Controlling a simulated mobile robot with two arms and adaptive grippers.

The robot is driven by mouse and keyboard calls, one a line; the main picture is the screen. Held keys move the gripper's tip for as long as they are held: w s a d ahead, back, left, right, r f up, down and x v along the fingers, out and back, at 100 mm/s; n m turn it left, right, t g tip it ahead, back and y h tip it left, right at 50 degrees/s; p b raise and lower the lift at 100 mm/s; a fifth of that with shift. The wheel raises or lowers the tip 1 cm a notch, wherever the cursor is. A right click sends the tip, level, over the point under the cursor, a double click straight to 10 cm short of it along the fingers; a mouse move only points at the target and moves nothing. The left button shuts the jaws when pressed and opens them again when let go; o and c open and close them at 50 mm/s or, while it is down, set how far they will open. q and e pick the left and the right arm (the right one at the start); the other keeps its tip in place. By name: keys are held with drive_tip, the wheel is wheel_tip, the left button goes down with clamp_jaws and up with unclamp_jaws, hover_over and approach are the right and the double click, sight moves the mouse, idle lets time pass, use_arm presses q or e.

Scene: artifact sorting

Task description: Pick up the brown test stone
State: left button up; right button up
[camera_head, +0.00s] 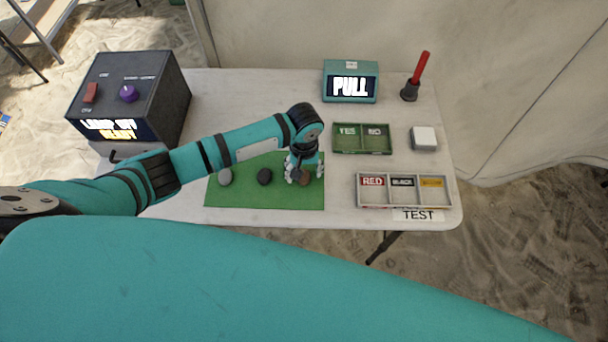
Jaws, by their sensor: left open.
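The brown test stone (305,179) lies on the right part of the green mat (235,199). My left gripper (303,177) points down over it from above, with its fingers around or just beside the stone. The fingers are open. The gripper hides part of the stone, and I cannot tell whether they touch. A grey stone (225,177) and a black stone (264,177) lie to the left on the same mat. My right gripper is not in view.
A tray with red, black and yellow labels (404,204) and a green YES/NO tray (362,151) stand to the right. A dark lamp box (165,90) is at the left.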

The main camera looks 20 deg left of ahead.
use_arm(q)
drive_tip(key=c, duration=1.2)
drive_tip(key=shift+o, duration=0.2)
